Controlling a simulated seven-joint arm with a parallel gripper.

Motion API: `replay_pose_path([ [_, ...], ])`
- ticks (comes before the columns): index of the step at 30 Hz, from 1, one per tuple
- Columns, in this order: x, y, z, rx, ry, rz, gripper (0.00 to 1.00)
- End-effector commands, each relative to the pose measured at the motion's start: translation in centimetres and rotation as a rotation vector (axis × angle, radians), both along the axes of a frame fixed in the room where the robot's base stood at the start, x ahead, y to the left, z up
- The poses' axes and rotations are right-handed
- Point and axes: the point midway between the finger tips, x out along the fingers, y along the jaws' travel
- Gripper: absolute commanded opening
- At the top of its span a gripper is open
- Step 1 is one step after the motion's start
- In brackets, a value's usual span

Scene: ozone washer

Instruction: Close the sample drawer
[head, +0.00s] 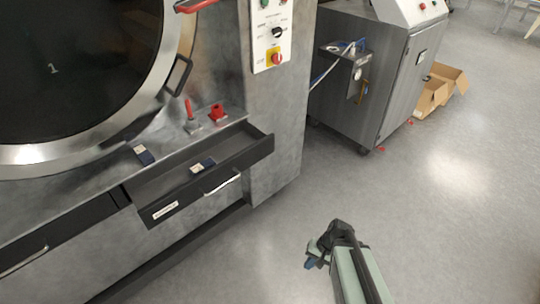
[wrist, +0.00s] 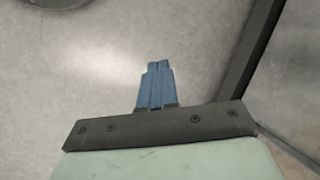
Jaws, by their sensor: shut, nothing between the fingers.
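The sample drawer (head: 171,212) is a dark drawer in the front of the grey metal washer, below the round door. It stands pulled out, and its inside shows from above. It has a metal bar handle (head: 222,183) and a white label on its front. A small dark item with a pale top (head: 203,165) lies in it. My gripper (head: 309,262) is to the right of and below the drawer in the head view, apart from it, over the floor. In the wrist view, its blue fingers (wrist: 156,85) are shut together with nothing between them.
A second drawer with a handle (head: 24,262) is at the lower left. Red-handled items (head: 217,113) sit on the ledge above the open drawer. A metal cabinet (head: 385,75) and cardboard boxes (head: 432,95) stand at the back right. The floor (head: 430,220) around my gripper is clear.

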Motion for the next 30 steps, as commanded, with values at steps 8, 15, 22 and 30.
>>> replay_pose_path([
  [8, 8.6, 5.4, 8.7, 0.373, -0.107, -0.371, 0.00],
  [15, 14.0, 8.0, 16.1, 0.725, -0.045, -0.724, 0.00],
  [22, 17.4, 7.9, 21.1, 1.048, 0.147, -1.051, 0.00],
  [30, 19.9, 6.4, 24.6, 1.309, 0.421, -1.321, 0.00],
])
